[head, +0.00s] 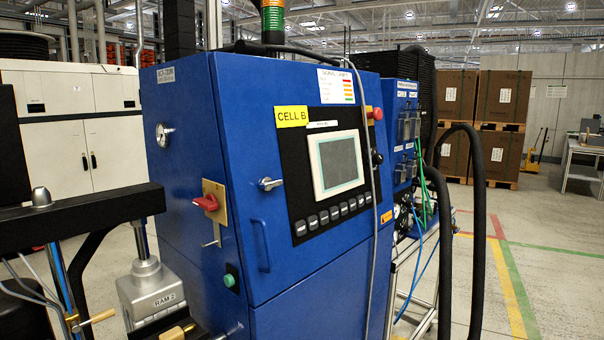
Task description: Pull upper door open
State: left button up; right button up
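The blue cabinet (185,110) stands in the middle of the head view. Its upper door (245,150) is the large front panel, and it sits flush and shut against the frame. The door carries a black control panel with a screen (338,163), a silver latch handle (270,183) near its left edge and a blue vertical bar handle (261,245) lower down. A seam below separates it from a lower blue panel (320,305). A grey cable hangs down across the right part of the door. Neither of my grippers is in view.
A red rotary switch (206,203) sticks out of the cabinet's left side. A pump head marked RAM 2 (152,290) and a black beam (90,217) stand at left. Thick black hoses (478,230) loop at right. Open floor (560,270) lies further right.

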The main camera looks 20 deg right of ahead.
aim_at(301, 125)
jog(key=k+z, duration=0.1)
jog(key=z, duration=0.3)
jog(key=k+z, duration=0.1)
jog(key=z, duration=0.25)
jog(key=l+z, duration=0.15)
jog(key=z, duration=0.25)
jog(key=k+l+z, duration=0.1)
jog(key=z, duration=0.25)
